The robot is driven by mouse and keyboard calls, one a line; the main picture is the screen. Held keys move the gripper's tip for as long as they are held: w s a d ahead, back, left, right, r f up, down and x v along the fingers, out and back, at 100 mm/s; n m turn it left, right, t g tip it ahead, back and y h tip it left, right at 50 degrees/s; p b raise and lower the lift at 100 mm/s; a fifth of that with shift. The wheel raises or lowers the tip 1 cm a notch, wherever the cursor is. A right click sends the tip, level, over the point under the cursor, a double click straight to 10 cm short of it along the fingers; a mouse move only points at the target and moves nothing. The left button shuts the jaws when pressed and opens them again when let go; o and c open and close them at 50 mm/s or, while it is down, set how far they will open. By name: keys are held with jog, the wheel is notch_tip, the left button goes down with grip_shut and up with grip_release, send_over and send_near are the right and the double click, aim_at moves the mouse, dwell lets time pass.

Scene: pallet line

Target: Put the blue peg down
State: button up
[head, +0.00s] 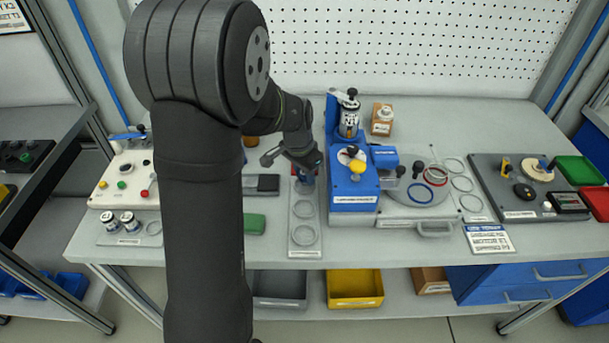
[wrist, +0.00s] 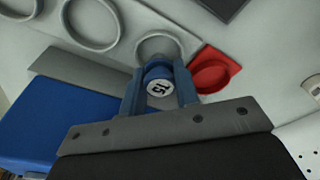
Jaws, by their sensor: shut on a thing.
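The blue peg (wrist: 158,72) shows in the wrist view as a round blue piece with a white disc marked in black on its end. My gripper (wrist: 158,82) is shut on it, with one blue-grey finger on each side. A grey ring (wrist: 182,40) lies just beyond the peg and is partly hidden by it. I cannot tell whether the peg touches the surface there. In the head view my gripper (head: 306,178) is at the far end of a pale strip (head: 304,253), and the peg is mostly hidden.
Two more grey rings (head: 304,208) lie on the strip nearer the front. A blue machine (head: 352,190) stands close on the right. A green block (head: 254,224) lies to the left.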

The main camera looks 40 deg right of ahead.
jog(key=shift+f, duration=0.45)
jog(key=shift+f, duration=0.15)
jog(key=o, duration=1)
jog(key=shift+c, duration=0.2)
notch_tip(320, 180, up, 12)
jog(key=a, duration=0.1)
jog(key=shift+a, duration=0.4)
